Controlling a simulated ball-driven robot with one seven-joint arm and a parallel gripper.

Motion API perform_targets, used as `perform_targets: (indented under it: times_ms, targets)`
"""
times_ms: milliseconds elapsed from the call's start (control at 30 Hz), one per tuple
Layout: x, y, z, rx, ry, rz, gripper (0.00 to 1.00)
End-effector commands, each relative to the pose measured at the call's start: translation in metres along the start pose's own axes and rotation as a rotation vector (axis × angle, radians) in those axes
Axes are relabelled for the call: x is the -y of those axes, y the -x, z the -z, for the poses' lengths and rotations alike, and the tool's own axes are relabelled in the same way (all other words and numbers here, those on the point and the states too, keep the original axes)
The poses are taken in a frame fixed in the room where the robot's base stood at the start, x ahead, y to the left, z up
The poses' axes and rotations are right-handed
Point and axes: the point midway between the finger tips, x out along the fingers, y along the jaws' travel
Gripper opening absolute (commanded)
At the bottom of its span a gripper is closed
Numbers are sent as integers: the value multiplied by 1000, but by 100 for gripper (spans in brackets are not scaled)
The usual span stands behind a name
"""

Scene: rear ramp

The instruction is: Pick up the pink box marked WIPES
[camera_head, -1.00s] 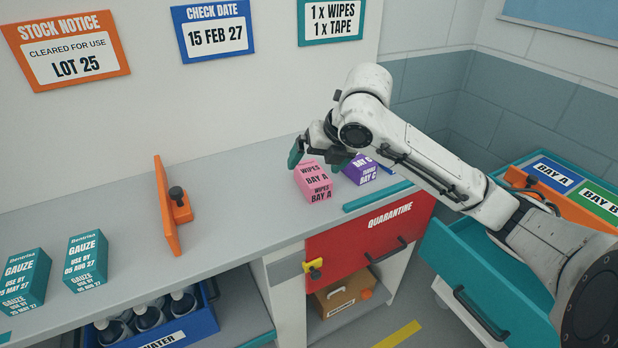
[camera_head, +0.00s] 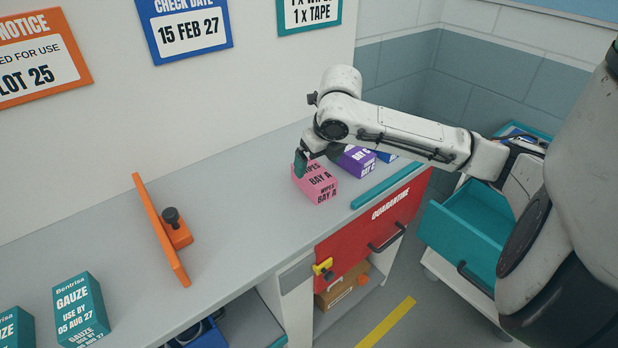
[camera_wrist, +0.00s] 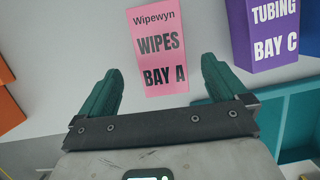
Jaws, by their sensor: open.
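The pink box marked WIPES and BAY A (camera_head: 318,183) stands on the grey counter (camera_head: 250,205), left of the purple box. My gripper (camera_head: 302,163) is at its upper left edge in the head view, partly in front of it. In the wrist view the pink box (camera_wrist: 160,50) lies ahead, between the lines of the two teal fingers. My gripper (camera_wrist: 163,85) is open there and nothing is held. Whether a finger touches the box I cannot tell.
A purple box marked TUBING, BAY C (camera_wrist: 268,35) stands close right of the pink box. A teal strip (camera_head: 387,185) edges the counter. An orange upright panel (camera_head: 160,230) stands left. Teal GAUZE boxes (camera_head: 80,312) are front left. An open teal drawer (camera_head: 470,235) is right.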

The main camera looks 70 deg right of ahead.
Motion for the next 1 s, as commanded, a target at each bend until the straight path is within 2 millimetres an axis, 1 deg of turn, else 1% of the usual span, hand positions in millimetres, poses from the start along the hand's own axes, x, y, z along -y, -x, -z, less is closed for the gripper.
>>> perform_targets:
  times_ms: [33, 100, 267, 367, 533, 633, 733, 933, 1000]
  targets:
    - [-1, -8, 0, -1, -2, -2, 99]
    - [0, -16, 0, -1, -2, -1, 99]
    - [0, -25, -1, 0, 0, 0, 99]
    - [0, -34, -2, -1, -1, -2, 99]
    - [2, -59, -5, -1, -2, -1, 99]
    - [2, -70, -5, 0, -2, -1, 99]
    - [2, -75, -5, 1, 0, 0, 99]
    - [2, -75, -5, 2, 0, 0, 99]
    - [2, -75, -5, 1, 0, 0, 93]
